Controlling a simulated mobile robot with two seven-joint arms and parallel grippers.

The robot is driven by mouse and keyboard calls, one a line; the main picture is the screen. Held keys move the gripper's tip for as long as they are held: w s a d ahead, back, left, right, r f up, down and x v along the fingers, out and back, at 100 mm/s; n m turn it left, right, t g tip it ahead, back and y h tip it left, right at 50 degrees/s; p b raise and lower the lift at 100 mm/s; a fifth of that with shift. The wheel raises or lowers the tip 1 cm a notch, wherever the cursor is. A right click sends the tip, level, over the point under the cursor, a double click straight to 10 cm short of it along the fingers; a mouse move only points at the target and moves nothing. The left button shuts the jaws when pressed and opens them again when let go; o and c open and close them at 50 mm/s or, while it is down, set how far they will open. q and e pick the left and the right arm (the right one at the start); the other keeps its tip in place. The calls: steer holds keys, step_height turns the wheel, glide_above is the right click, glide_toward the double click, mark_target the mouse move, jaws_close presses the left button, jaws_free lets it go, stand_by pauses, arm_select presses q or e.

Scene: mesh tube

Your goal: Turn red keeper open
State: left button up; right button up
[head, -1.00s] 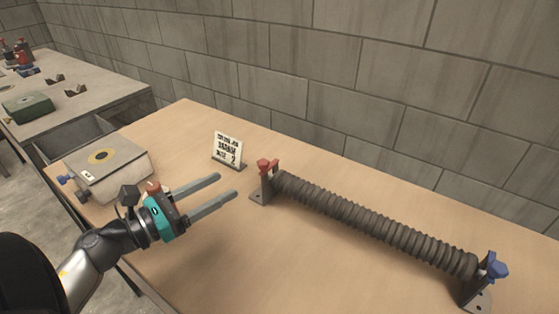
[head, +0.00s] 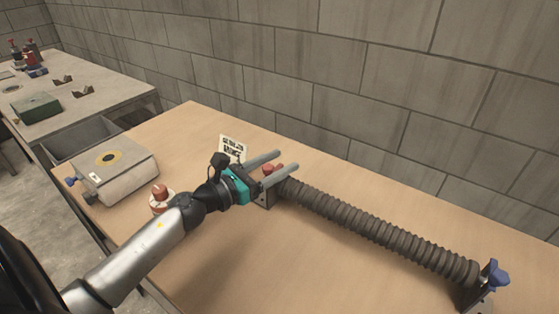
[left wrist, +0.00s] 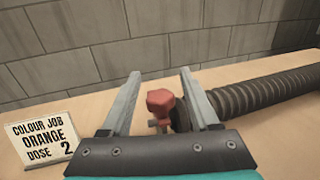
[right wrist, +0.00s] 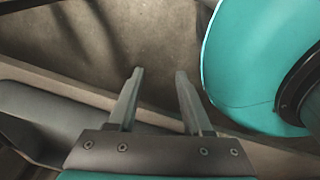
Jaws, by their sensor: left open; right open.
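The red keeper (head: 268,168) is at the left end of the dark ribbed tube (head: 375,230), on a grey bracket (head: 262,195). My left gripper (head: 278,160) is open, with its fingers reaching out on either side of the red keeper in the head view. In the left wrist view the red keeper (left wrist: 160,102) stands between the two spread fingers, with no visible contact. A blue keeper (head: 496,274) is at the tube's right end. My right gripper (right wrist: 158,75) is open and empty, seen only in the right wrist view, away from the tube.
A card reading "Colour job orange dose 2" (left wrist: 40,138) stands just left of the red keeper. A grey box (head: 120,170) and a red-topped item (head: 160,194) are on the table's left side. The wall runs behind. The front table area is clear.

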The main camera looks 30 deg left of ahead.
arm_select(q)
steer(key=shift+w, duration=0.25)
steer(key=shift+c, duration=0.3)
steer(key=shift+d, duration=0.1)
jaws_close()
